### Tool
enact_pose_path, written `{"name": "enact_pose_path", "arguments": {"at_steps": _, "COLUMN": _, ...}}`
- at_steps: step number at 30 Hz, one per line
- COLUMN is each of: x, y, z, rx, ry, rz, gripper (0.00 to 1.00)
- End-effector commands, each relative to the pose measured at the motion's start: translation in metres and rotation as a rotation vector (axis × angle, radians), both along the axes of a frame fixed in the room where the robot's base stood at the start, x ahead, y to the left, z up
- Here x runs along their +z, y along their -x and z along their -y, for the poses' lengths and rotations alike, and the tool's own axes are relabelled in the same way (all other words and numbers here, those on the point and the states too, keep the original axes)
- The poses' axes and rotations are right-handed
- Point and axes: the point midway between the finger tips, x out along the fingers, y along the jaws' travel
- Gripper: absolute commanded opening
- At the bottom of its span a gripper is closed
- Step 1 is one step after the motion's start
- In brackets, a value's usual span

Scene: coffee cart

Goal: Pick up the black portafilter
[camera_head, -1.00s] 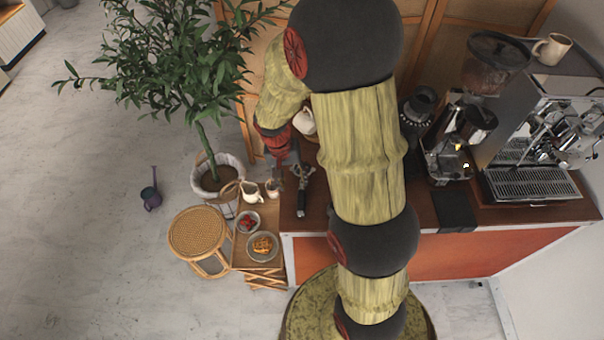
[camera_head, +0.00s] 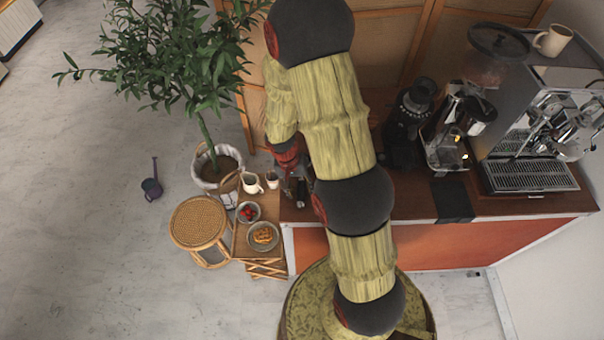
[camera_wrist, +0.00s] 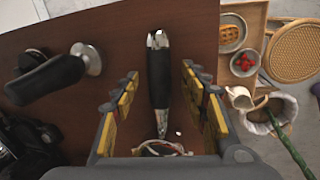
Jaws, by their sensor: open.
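My gripper (camera_wrist: 158,90) is open, with one yellow-and-black finger on each side of the handle and visible gaps to both. In the head view the gripper is mostly hidden behind my arm, near the counter's left end, and only a small dark part of the portafilter (camera_head: 302,194) may show there.
A black-handled tamper-like tool (camera_wrist: 60,72) lies left of the gripper in the wrist view. A wooden side table (camera_head: 240,240) with plates and small jugs stands by the counter's left end. Grinders (camera_head: 410,110) and an espresso machine (camera_head: 535,130) stand to the right.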

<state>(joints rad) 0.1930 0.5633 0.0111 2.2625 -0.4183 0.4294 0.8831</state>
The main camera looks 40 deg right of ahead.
Motion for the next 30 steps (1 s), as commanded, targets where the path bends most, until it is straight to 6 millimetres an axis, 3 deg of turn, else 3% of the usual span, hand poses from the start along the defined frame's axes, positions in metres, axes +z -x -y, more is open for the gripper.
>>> {"name": "enact_pose_path", "arguments": {"at_steps": 6, "x": 0.0, "y": -0.0001, "z": 0.0001, "rx": 0.0, "ry": 0.0, "rz": 0.0, "gripper": 0.44}}
{"name": "enact_pose_path", "arguments": {"at_steps": 30, "x": 0.0002, "y": -0.0001, "z": -0.0001, "rx": 0.001, "ry": 0.0, "rz": 0.0, "gripper": 0.0}}
